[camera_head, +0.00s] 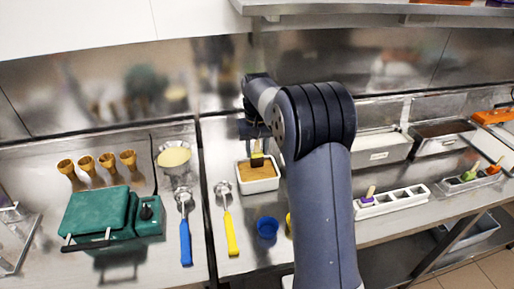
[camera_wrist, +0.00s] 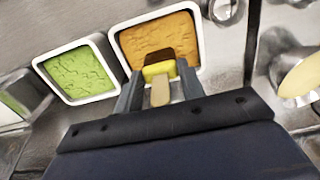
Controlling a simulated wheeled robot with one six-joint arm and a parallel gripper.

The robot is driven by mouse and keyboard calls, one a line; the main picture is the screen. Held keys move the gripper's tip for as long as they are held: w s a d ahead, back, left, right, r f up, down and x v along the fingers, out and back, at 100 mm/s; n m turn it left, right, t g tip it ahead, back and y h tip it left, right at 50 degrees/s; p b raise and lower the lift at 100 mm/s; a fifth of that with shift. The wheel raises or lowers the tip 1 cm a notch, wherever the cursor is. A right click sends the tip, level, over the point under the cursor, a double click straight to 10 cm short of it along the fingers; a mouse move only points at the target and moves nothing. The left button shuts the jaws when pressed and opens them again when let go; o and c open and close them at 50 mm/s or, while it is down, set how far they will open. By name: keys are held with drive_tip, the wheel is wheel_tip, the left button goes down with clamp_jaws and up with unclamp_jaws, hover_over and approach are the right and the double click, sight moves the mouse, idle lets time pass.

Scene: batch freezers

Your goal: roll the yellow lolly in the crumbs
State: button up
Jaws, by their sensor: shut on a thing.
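The yellow lolly (camera_wrist: 158,70) hangs from my gripper (camera_wrist: 160,88), which is shut on its pale stick (camera_wrist: 160,94). Its far end is dark brown, as if coated. The lolly also shows in the head view (camera_head: 257,154), dark end down, over a white square dish (camera_head: 260,187) of orange-brown crumbs (camera_head: 254,172). In the wrist view the crumbs (camera_wrist: 150,38) lie under and beyond the dark end. I cannot tell whether the dark end touches them. My arm hides part of the counter behind it.
A white dish of green crumbs (camera_wrist: 80,73) stands beside the crumb dish. A yellow-handled scoop (camera_head: 230,232) and a blue cup (camera_head: 267,227) lie in front. A green waffle iron (camera_head: 98,218) stands left. A white mould (camera_head: 404,199) with a purple-topped lolly stick stands right.

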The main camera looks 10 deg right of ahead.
sight(258, 166)
drive_tip(key=shift+f, duration=0.15)
drive_tip(key=shift+f+b, duration=1.6)
drive_tip(key=shift+f, duration=1.2)
drive_tip(key=shift+r, duration=0.1)
drive_tip(key=shift+d, duration=0.1)
